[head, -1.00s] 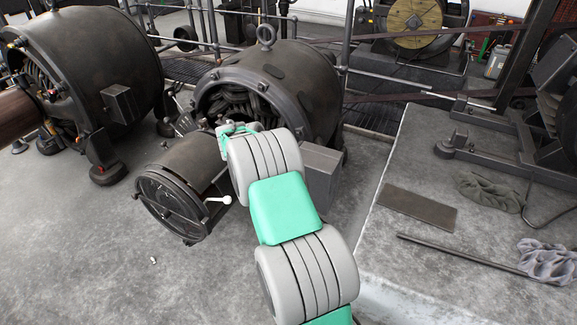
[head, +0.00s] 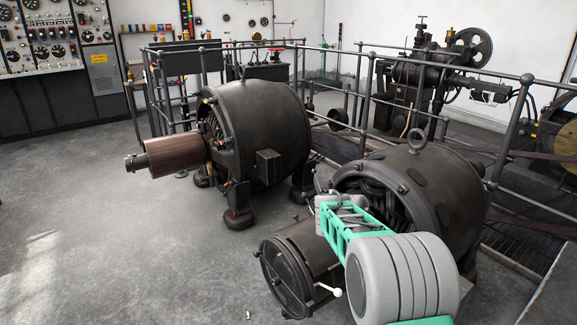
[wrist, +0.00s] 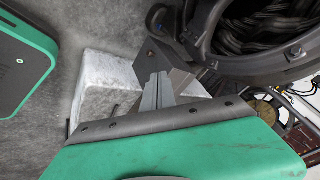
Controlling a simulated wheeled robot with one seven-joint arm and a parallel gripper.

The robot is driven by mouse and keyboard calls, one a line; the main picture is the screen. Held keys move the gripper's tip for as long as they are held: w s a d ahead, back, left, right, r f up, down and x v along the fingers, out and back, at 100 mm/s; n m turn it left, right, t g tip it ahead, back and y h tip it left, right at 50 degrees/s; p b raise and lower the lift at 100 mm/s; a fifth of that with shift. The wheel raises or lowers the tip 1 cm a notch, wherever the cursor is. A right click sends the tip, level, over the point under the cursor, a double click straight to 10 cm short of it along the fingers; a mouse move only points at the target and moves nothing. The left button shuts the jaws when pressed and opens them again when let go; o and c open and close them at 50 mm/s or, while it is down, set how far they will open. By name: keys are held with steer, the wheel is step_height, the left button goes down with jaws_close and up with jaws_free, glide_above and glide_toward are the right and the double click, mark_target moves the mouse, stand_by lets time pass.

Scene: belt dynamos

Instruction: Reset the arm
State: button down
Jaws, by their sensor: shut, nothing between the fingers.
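My arm, grey and green, shows at the lower right of the head view, in front of the near dynamo (head: 440,195). Its far end overlaps that dynamo's open front and the top of the drum-shaped housing (head: 285,262) with a white-knobbed lever. The fingers cannot be made out clearly there. In the wrist view my gripper (wrist: 157,88) shows two thin grey fingers together, shut and empty. Behind them lie a white-edged block (wrist: 100,70) and the floor. The dynamo's dark round opening with windings is at the upper right of the wrist view.
A second dynamo (head: 262,125) with a brown cylinder (head: 175,155) stands to the left. Railings (head: 365,95) run behind both dynamos. A control panel (head: 55,60) lines the back left wall. The grey floor (head: 110,220) at left is open.

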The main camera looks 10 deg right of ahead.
steer(key=s+a+r+n+t+y+p, duration=0.1)
steer(key=s+a+r+n+p, duration=0.25)
steer(key=r, duration=0.35)
steer(key=s+a+r+n+y+p, duration=0.1)
steer(key=s+a+r+n+p, duration=0.1)
steer(key=a+r+n+p, duration=0.4)
steer(key=s+a+r+n+t+y+p, duration=0.1)
steer(key=s+a+r+n+p, duration=0.15)
steer(key=r, duration=0.55)
steer(key=s+a+r+n+y+p, duration=0.3)
steer(key=s+a+r+n+p, duration=0.4)
steer(key=s, duration=0.6)
steer(key=a+n+p, duration=0.2)
steer(key=a+n, duration=0.1)
steer(key=shift+s+a+r+n, duration=0.2)
steer(key=shift+s+n, duration=0.1)
steer(key=shift+n, duration=0.1)
